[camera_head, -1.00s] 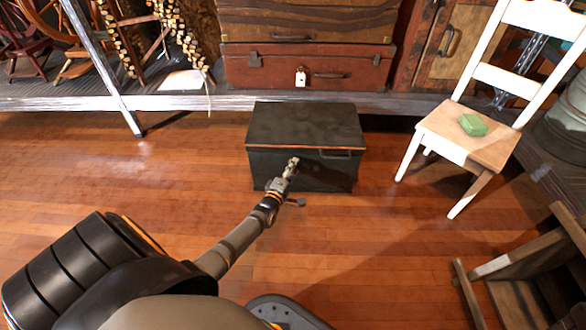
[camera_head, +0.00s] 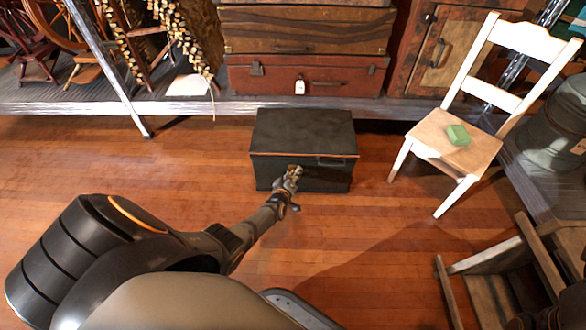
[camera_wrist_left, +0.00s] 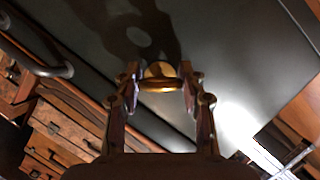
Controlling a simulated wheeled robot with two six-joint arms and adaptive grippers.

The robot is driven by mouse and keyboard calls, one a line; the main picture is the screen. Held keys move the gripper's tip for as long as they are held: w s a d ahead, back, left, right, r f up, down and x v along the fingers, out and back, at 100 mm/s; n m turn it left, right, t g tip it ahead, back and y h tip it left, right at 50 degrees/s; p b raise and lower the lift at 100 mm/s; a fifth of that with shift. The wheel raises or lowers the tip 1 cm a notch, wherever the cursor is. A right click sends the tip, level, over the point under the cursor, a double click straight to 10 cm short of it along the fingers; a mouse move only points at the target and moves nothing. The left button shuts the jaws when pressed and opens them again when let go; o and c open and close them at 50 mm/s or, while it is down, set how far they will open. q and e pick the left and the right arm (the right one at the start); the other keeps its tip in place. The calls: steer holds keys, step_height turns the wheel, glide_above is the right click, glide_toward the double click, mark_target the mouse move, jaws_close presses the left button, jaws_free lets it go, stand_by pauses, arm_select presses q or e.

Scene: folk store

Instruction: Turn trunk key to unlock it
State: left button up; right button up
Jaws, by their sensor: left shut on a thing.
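The dark trunk (camera_head: 303,135) stands on the wooden floor with its lid down. A handle (camera_head: 333,161) shows on its front face, right of my gripper. My left gripper (camera_head: 294,172) is at the trunk's front, below the lid edge. In the left wrist view the fingers (camera_wrist_left: 160,85) are shut on a small brass-coloured round piece (camera_wrist_left: 158,73), which looks like the key. The trunk's dark front panel (camera_wrist_left: 225,45) is behind it. Whether the key sits in a lock is hidden. My right gripper is not in view.
Brown suitcases (camera_head: 330,80) lie stacked on a low platform behind. A wooden piece of furniture (camera_head: 500,258) is at the lower right. The floor left of the trunk is clear.

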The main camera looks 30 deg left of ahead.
arm_select(q)
steer(key=shift+r+m+g+y+p, duration=0.25)
steer(key=shift+m+g+y+p, duration=0.05)
steer(key=shift+m+p, duration=0.35)
steer(key=shift+f+m+g+y+p, duration=0.15)
steer(key=shift+m+g+y+p, duration=0.15)
steer(key=shift+m, duration=0.25)
steer(key=shift+f+m+g+y, duration=0.1)
steer(key=shift+m+g+y, duration=0.25)
steer(key=shift+m, duration=0.45)
steer(key=shift+m+g+y, duration=0.25)
steer(key=shift+m+y, duration=0.2)
steer(key=shift+m, duration=0.15)
steer(key=o, duration=1.2)
steer(key=shift+c, duration=0.2)
